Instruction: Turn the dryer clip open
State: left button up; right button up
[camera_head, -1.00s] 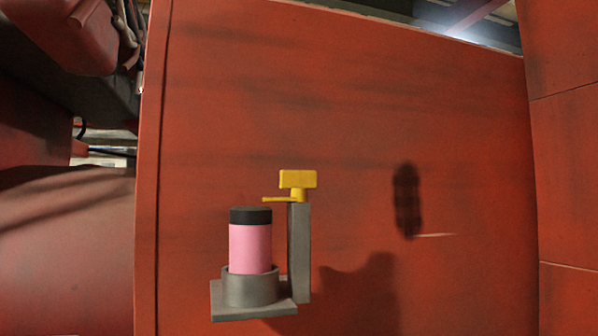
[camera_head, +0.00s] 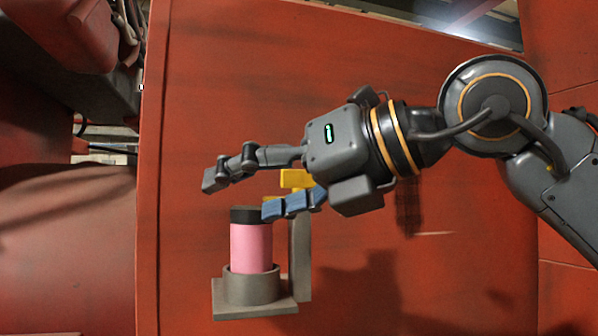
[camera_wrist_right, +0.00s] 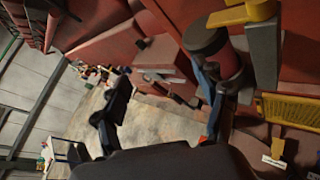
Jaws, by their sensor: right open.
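The yellow clip (camera_head: 294,179) sits on top of a grey post (camera_head: 300,250). Its lower part is hidden behind my right gripper (camera_head: 242,196). The dryer, a pink cylinder with a black cap (camera_head: 251,248), stands upright in a grey round holder (camera_head: 250,288) beside the post. My right gripper is open, with one finger above and left of the cap and the other in front of the cap's right edge and the clip. In the right wrist view, the clip (camera_wrist_right: 243,13) is at the top right and the dryer (camera_wrist_right: 226,62) is beside the right-hand finger. Contact cannot be told.
The holder's base plate (camera_head: 272,308) is against a large red wall panel (camera_head: 220,110). A red block (camera_head: 70,35) with hoses hangs at the upper left. The wrist view shows a yellow grate (camera_wrist_right: 290,108) at the right and open floor.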

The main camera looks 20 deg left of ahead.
jog(key=w+d+r+m+t+h, duration=0.1)
jog(key=d+r+m+t+h, duration=0.15)
jog(key=d+r+t, duration=0.2)
jog(key=m+t+h, duration=0.2)
jog(key=t+h, duration=0.2)
send_near(301, 171)
jog(key=shift+n+g, duration=0.25)
jog(key=p+x, duration=0.2)
jog(key=x, duration=0.1)
jog(key=p+x, duration=0.2)
jog(key=x, duration=0.1)
jog(key=p+x, duration=0.2)
jog(key=x, duration=0.1)
jog(key=shift+w+a+r, duration=0.15)
jog(key=shift+w+r, duration=0.05)
jog(key=shift+w, duration=0.15)
jog(key=shift+w+a+f, duration=0.2)
jog(key=shift+w+f, duration=0.1)
jog(key=shift+w, duration=0.05)
jog(key=c, duration=1.2)
